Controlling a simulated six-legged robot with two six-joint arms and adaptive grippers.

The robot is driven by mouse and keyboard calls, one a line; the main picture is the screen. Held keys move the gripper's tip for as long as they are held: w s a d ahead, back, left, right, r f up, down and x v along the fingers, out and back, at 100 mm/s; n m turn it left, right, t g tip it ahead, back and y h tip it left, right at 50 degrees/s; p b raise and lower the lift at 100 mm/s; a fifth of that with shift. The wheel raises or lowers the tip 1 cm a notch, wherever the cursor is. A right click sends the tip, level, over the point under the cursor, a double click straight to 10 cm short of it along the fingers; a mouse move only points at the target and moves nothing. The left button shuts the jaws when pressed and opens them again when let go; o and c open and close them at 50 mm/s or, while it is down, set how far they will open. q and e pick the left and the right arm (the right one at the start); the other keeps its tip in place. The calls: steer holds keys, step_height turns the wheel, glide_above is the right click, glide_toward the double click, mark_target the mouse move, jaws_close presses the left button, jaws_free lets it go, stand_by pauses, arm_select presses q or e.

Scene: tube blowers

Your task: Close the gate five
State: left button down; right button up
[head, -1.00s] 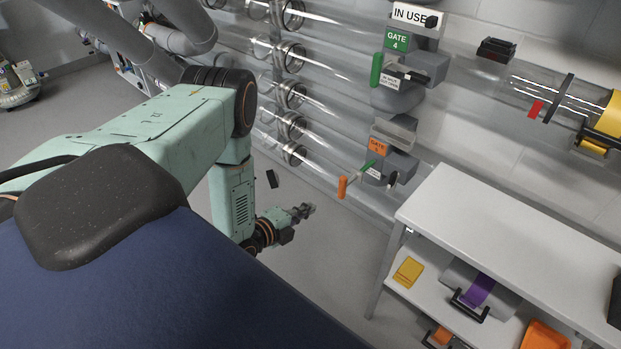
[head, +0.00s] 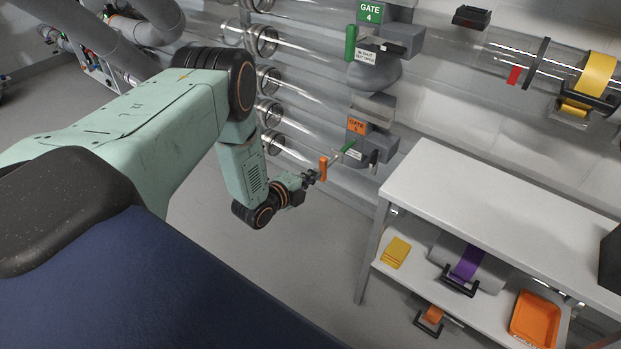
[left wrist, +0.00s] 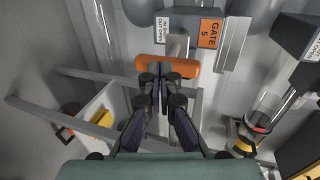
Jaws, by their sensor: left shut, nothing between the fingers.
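The gate five unit (head: 372,142) is a grey box on the wall tubes with an orange GATE 5 label (head: 356,124). The GATE 5 label (left wrist: 209,32) shows there behind the handle. My right gripper is not in view.
Gate four (head: 370,12) with a green handle (head: 351,43) sits above gate five. A white table (head: 480,190) stands to the right; its lower shelf holds a yellow pad (head: 396,252), a purple-banded carrier (head: 467,265) and an orange tray (head: 535,318). The floor below the gripper is clear.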

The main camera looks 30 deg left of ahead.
mark_target(335, 156)
arm_select(q)
steer(key=w+b, duration=0.1)
steer(key=w, duration=0.2)
steer(key=w+b, duration=0.1)
steer(key=w, duration=0.2)
steer(key=w+d+b, duration=0.1)
steer(key=w+b, duration=0.1)
steer(key=w, duration=0.1)
steer(key=shift+f, duration=0.15)
steer(key=shift+w, duration=0.25)
steer(key=shift+w+r, duration=0.1)
steer(key=shift+r, duration=0.25)
